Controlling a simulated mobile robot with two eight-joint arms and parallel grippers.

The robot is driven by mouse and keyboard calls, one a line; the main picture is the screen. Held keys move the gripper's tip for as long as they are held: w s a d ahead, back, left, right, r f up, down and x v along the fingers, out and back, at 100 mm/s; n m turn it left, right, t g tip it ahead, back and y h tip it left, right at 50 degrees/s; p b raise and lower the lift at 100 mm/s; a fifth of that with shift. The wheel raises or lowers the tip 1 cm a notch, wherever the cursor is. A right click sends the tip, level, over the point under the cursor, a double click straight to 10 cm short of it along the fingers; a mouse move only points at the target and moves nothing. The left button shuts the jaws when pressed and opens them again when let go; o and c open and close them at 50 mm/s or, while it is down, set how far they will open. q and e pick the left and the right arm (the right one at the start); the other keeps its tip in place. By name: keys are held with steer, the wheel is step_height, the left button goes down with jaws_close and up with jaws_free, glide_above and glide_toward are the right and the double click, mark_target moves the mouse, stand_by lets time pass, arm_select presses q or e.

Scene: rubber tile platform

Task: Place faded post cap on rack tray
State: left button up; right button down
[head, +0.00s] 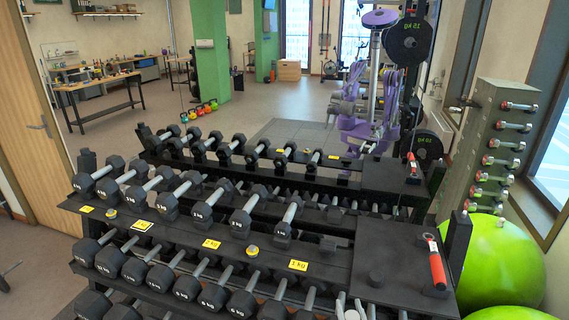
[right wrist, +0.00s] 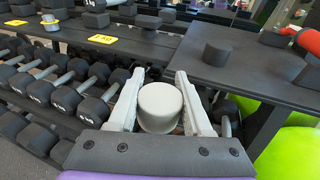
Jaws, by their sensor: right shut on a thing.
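The faded post cap (right wrist: 160,106) is a pale grey, short round cylinder. My right gripper (right wrist: 158,100) is shut on it, with one light finger on each side. In the head view my right gripper (head: 352,309) shows only as pale fingertips at the bottom edge, in front of the rack and left of the tray. The rack tray (head: 405,255) is a flat black surface at the right end of the rack; in the right wrist view the tray (right wrist: 250,82) lies ahead and to the right of the held cap, apart from it. My left gripper is out of view.
A dark round cap (head: 376,279) stands on the tray's left side. A red-handled tool (head: 437,262) lies near its right side, by a black post (head: 458,236). Dumbbells (head: 243,218) fill the shelves to the left. Green balls (head: 500,262) are at the right.

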steer(key=shift+s+a, duration=0.15)
steer(key=shift+s, duration=0.3)
steer(key=shift+w+a+n+y, duration=0.2)
steer(key=shift+a+n+y, duration=0.2)
steer(key=shift+y, duration=0.1)
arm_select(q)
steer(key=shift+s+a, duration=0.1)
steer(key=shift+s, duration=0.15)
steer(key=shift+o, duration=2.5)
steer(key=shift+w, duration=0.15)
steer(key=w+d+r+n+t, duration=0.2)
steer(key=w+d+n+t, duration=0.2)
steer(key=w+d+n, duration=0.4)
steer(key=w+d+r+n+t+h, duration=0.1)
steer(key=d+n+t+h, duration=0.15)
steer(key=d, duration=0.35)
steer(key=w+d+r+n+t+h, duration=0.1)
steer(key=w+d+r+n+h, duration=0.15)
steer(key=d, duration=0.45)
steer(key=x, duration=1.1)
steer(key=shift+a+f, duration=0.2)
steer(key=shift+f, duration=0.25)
arm_select(e)
steer(key=w+a+r+n+g+y, duration=0.1)
steer(key=w+a+n+g+y, duration=0.1)
steer(key=a+n+y, duration=0.5)
steer(key=a+g+y, duration=0.1)
steer(key=a+y, duration=0.1)
steer(key=a, duration=0.3)
steer(key=shift+g, duration=0.3)
